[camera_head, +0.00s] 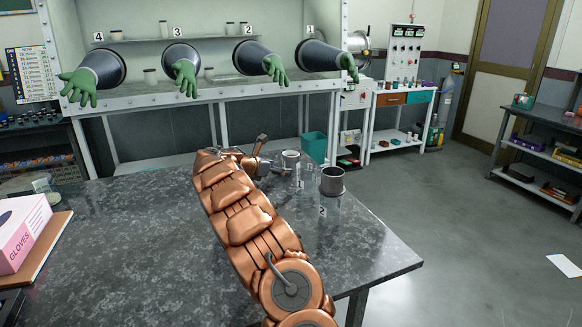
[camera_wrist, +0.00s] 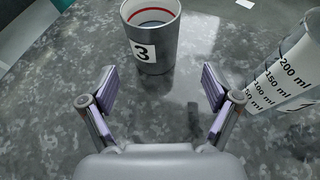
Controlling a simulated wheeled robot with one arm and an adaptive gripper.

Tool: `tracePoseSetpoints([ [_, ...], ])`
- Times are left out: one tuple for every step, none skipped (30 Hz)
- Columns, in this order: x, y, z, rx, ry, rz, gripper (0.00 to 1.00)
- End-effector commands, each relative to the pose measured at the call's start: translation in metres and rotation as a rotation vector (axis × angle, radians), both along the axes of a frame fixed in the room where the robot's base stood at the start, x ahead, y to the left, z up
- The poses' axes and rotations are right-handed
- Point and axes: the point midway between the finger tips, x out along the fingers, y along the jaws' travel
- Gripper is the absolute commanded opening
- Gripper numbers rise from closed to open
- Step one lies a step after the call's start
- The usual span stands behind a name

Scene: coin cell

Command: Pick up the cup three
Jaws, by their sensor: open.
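Cup three (camera_wrist: 152,55) is a grey cup with a white "3" label and a pale interior with red and blue rings. It stands upright at the top middle of the wrist view. In the head view it appears to be the small grey cup (camera_head: 291,161) just beyond my gripper (camera_head: 272,168). My gripper (camera_wrist: 160,88) is open and empty in the wrist view. Its two fingers point toward the cup, which is ahead of the tips and apart from them.
A clear measuring beaker (camera_wrist: 288,75) with ml marks stands close to the right of my gripper. Another metal cup (camera_head: 332,181) stands farther right on the dark stone table (camera_head: 130,240). A pink glove box (camera_head: 25,235) is at the left. The table's left middle is clear.

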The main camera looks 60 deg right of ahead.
Motion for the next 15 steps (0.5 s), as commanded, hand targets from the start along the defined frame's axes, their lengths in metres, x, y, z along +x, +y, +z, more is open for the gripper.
tracePoseSetpoints([
  [-0.002,-0.005,-0.002,0.001,0.0,-0.002,0.89],
  [-0.002,-0.007,-0.003,0.001,0.0,-0.002,0.89],
  [-0.002,-0.01,-0.004,0.001,-0.001,-0.001,0.89],
  [-0.002,-0.012,-0.004,0.001,-0.001,0.0,0.89],
  [-0.002,-0.013,-0.005,0.001,-0.001,0.0,0.89],
  [-0.002,-0.015,-0.006,0.001,-0.002,-0.001,0.89],
  [-0.002,-0.016,-0.006,0.001,-0.002,-0.001,0.89],
  [-0.002,-0.017,-0.006,0.001,-0.002,-0.001,0.89],
  [-0.002,-0.02,-0.007,0.0,-0.003,-0.001,0.89],
  [-0.002,-0.022,-0.008,0.0,-0.003,-0.001,0.89],
  [-0.002,-0.024,-0.009,0.001,-0.003,-0.001,0.89],
  [-0.002,-0.027,-0.01,0.001,-0.003,-0.001,0.89],
  [-0.002,-0.029,-0.011,0.002,-0.003,-0.002,0.89],
  [-0.002,-0.032,-0.011,0.002,-0.003,-0.002,0.89],
  [-0.002,-0.035,-0.012,0.001,-0.003,-0.001,0.89],
])
